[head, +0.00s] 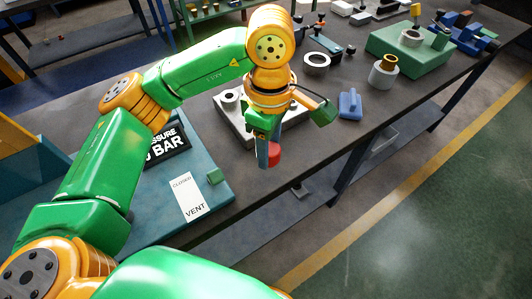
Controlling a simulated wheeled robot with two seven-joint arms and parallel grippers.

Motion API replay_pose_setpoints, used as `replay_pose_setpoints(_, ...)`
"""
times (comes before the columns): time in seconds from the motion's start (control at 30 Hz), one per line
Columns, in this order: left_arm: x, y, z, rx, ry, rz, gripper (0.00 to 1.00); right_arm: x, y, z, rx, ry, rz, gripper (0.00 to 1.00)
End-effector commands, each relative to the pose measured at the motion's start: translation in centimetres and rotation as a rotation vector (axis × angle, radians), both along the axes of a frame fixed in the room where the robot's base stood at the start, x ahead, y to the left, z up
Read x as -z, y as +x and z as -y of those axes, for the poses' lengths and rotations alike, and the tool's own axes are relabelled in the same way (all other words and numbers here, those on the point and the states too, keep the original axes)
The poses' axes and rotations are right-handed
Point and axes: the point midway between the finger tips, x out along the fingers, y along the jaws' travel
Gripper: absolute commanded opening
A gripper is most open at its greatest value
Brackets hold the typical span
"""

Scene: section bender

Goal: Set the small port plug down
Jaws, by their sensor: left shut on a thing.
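My left gripper (264,154) points down over the front edge of the dark bench, just in front of a light grey block. It is shut on a small red piece, which I take for the small port plug (275,153). The plug's red end shows beside the fingertips at the right; the rest is hidden by the fingers. I cannot tell whether the plug touches anything below it. My right gripper is not in view.
The grey block (229,119) with a round boss stands behind the gripper. A blue piece (350,104), a grey ring (316,63) and a grey cylinder (382,76) stand right of it. A teal panel with a VENT label (187,196) lies left. Bench (330,133) is bare between.

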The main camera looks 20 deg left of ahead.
Motion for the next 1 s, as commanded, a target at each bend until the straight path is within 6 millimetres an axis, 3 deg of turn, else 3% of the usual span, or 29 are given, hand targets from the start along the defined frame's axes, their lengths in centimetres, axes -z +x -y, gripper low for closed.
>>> replay_pose_setpoints(0.1,3.0,1.8,-0.8,0.000,-0.003,-0.009,0.00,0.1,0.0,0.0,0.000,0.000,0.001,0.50)
replay_pose_setpoints(0.3,5.5,3.8,-1.9,0.000,0.002,-0.007,0.00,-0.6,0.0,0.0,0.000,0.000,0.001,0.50)
replay_pose_setpoints(0.47,8.0,3.7,-1.8,0.003,0.001,-0.005,0.00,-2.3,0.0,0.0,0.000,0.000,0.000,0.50)
replay_pose_setpoints(0.83,9.0,3.8,-1.8,0.004,0.000,0.000,0.00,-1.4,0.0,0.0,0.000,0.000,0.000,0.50)
replay_pose_setpoints(0.87,8.9,3.8,-1.8,0.004,0.000,0.000,0.46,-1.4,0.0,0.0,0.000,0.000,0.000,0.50)
replay_pose_setpoints(0.97,8.8,3.8,-1.7,0.004,0.000,-0.001,0.73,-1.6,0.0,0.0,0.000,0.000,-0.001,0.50)
replay_pose_setpoints(1.0,8.8,3.8,-1.7,0.004,0.000,-0.001,0.73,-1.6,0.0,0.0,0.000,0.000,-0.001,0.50)
